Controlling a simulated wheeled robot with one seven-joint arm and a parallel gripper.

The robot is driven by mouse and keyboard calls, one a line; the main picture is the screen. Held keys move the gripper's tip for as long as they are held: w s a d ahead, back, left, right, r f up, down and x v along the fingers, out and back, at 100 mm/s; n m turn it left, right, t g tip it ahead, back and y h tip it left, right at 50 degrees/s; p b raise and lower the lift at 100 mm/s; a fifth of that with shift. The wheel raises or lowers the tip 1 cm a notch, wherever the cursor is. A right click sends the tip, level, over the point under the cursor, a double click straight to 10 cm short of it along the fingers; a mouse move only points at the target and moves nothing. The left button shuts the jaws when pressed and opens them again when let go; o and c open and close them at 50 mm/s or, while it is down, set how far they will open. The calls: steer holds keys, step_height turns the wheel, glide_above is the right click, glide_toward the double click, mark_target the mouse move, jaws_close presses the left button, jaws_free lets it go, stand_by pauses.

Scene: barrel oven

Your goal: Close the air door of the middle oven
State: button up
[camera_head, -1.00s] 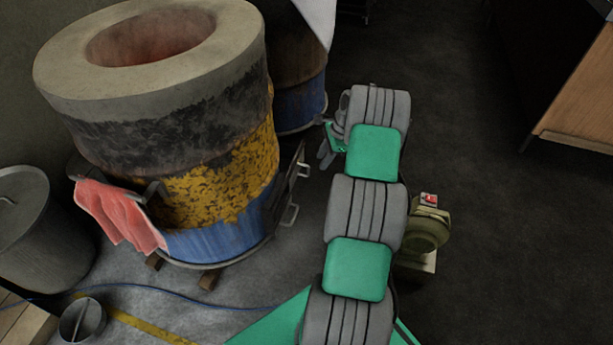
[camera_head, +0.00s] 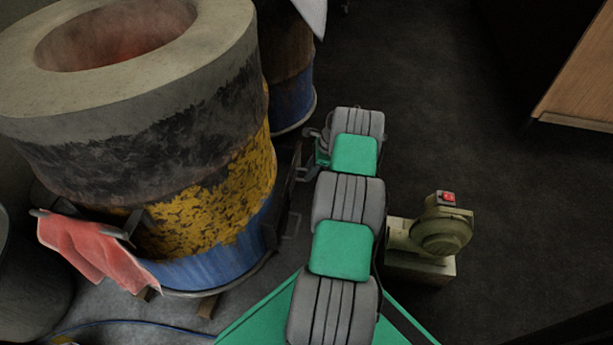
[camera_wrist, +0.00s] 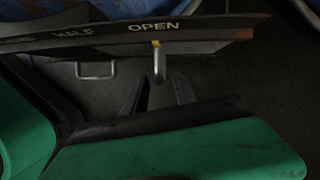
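A large barrel oven (camera_head: 215,215), with a concrete top and worn yellow and blue sides, fills the left of the head view. Its dark air door assembly (camera_head: 288,205) shows on its right side, partly behind my arm. In the wrist view a dark curved plate (camera_wrist: 200,35) carries the words HALF and OPEN. A metal handle (camera_wrist: 159,66) with a yellow mark at its top hangs under OPEN. A second handle (camera_wrist: 97,71) is to the left. My gripper (camera_wrist: 160,88) is open, its two fingers apart just short of the first handle, which lines up between them.
A red cloth (camera_head: 95,255) hangs on the oven's front. A second barrel (camera_head: 290,85) stands behind. A blower with a red switch (camera_head: 440,235) stands on the floor right of my arm. A wooden cabinet (camera_head: 580,85) is at the upper right. The floor between is clear.

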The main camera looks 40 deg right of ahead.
steer(key=shift+x, duration=1.2)
steer(key=shift+c, duration=0.3)
jaws_close()
